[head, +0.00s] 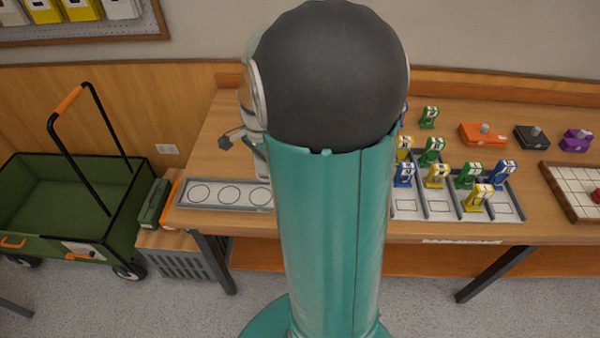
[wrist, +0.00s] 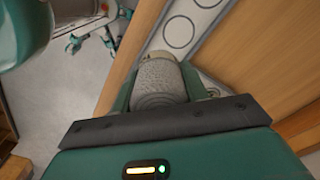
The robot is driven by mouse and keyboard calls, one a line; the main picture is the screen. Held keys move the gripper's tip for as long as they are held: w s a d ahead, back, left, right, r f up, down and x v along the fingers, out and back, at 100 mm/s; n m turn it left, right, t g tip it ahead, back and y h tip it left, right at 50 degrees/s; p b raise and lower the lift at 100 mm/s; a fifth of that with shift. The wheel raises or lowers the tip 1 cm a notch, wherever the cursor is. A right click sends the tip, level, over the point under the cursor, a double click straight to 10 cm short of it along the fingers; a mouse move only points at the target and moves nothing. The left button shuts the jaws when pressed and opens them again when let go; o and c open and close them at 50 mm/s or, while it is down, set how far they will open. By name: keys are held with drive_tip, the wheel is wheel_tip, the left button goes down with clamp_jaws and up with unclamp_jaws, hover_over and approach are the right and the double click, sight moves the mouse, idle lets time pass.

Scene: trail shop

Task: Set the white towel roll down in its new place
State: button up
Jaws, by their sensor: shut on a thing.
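The white towel roll (wrist: 158,78) looks greyish and textured in the wrist view. It sits between the two fingers of my gripper (wrist: 160,88), which is shut on it. A pale tray with a row of outlined circles (head: 214,206) lies at the left end of the bench in the head view; its three visible circles are empty. The tray also shows in the wrist view (wrist: 196,18), just beyond the roll, which hides part of it. I cannot tell whether the roll touches the tray. My arm hides the roll in the head view.
The wooden bench (head: 219,130) holds a divided tray (head: 438,209) with several small coloured items, right of my arm. Orange, black (head: 531,138) and purple boxes and a gridded board (head: 574,192) lie farther right. A green cart (head: 62,200) stands on the floor at left.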

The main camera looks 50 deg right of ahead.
drive_tip(key=shift+s+d+f, duration=0.15)
drive_tip(key=shift+s+d, duration=0.05)
drive_tip(key=shift+d, duration=0.35)
drive_tip(key=w+d+f, duration=0.1)
drive_tip(key=d+f, duration=0.2)
drive_tip(key=d, duration=0.1)
drive_tip(key=w+d+f, duration=0.1)
drive_tip(key=d+f, duration=0.1)
drive_tip(key=d, duration=0.1)
drive_tip(key=w+d+f, duration=0.1)
drive_tip(key=d+f, duration=0.2)
drive_tip(key=d, duration=0.1)
drive_tip(key=shift+d+f, duration=0.65)
drive_tip(key=shift+f, duration=1.6)
drive_tip(key=shift+f, duration=0.15)
drive_tip(key=o, duration=1)
